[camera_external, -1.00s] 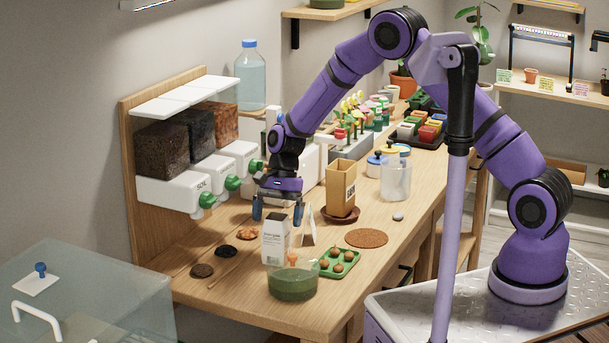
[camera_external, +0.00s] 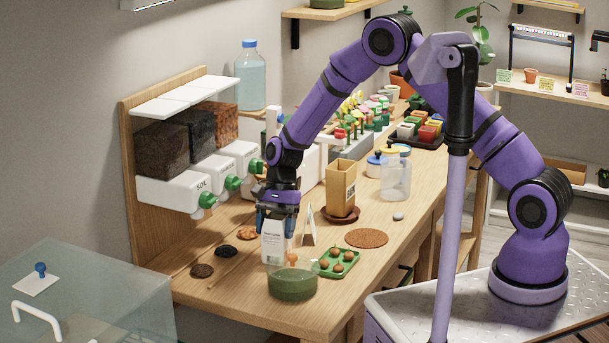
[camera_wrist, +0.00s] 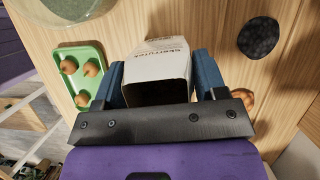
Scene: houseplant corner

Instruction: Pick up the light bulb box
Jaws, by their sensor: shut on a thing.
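The light bulb box (camera_external: 272,244) is a white upright carton with small print, standing on the wooden bench behind the green glass bowl. My gripper (camera_external: 276,214) points down over it, its blue fingers shut on the box's upper part. In the wrist view the box (camera_wrist: 158,62) sits between the two blue fingers of my gripper (camera_wrist: 158,85), one on each side, and a dark opening shows at its near end. I cannot tell whether the box's base touches the bench.
The green glass bowl (camera_external: 293,284) is close in front of the box. A green tray (camera_external: 348,269) with several brown balls lies to its right, near a white folded card (camera_external: 309,226). Dark and orange soil discs (camera_external: 226,251) lie left.

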